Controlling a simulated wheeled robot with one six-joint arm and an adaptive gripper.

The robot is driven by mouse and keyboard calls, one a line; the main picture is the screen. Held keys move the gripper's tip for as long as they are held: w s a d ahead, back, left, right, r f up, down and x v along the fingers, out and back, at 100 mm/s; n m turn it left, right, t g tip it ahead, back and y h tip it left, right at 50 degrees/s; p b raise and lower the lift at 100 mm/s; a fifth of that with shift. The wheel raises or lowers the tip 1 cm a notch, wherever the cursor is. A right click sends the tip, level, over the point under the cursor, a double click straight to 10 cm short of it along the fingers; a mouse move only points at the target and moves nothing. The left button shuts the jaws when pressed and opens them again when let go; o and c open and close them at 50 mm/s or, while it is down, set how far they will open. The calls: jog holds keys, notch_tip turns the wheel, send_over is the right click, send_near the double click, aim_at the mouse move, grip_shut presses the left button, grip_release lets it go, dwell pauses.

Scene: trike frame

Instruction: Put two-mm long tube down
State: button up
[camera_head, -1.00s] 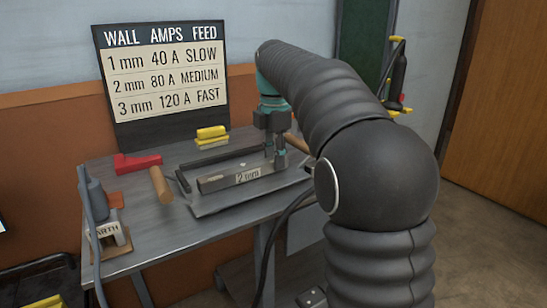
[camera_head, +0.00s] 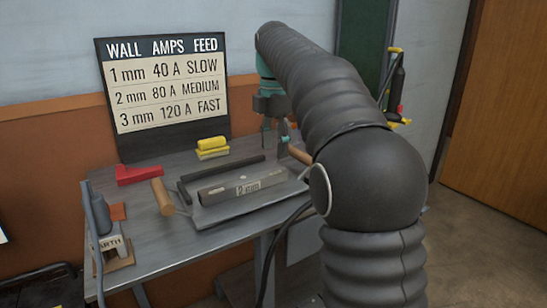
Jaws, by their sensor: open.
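The two-mm long tube (camera_head: 265,182), a grey square bar with a "2 mm" label, lies flat on a grey plate (camera_head: 215,215) on the metal table. A thinner dark bar (camera_head: 220,172) lies just behind it. My gripper (camera_head: 274,138) is open and empty, pointing down above and behind the tube's right part, apart from it. My arm crosses the right side of the view and hides part of the table's right end.
A red angled block (camera_head: 138,174), a wooden-handled hammer (camera_head: 163,196) and yellow blocks (camera_head: 212,147) sit left and behind. An earth clamp block (camera_head: 112,246) stands at the front left. A wall chart (camera_head: 165,85) stands behind. The table's front middle is clear.

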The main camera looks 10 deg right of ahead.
notch_tip(320, 180, up, 6)
jog(key=p, duration=0.2)
jog(key=s+f+m+t, duration=0.2)
jog(key=s+m, duration=0.5)
jog(key=s, duration=0.2)
jog(key=s+f+m+t, duration=0.3)
jog(key=s+f+m, duration=1.1)
jog(key=s+f, duration=0.5)
jog(key=shift+s+a+m+t, duration=0.3)
jog(key=shift+s+a, duration=0.05)
jog(key=shift+s, duration=0.2)
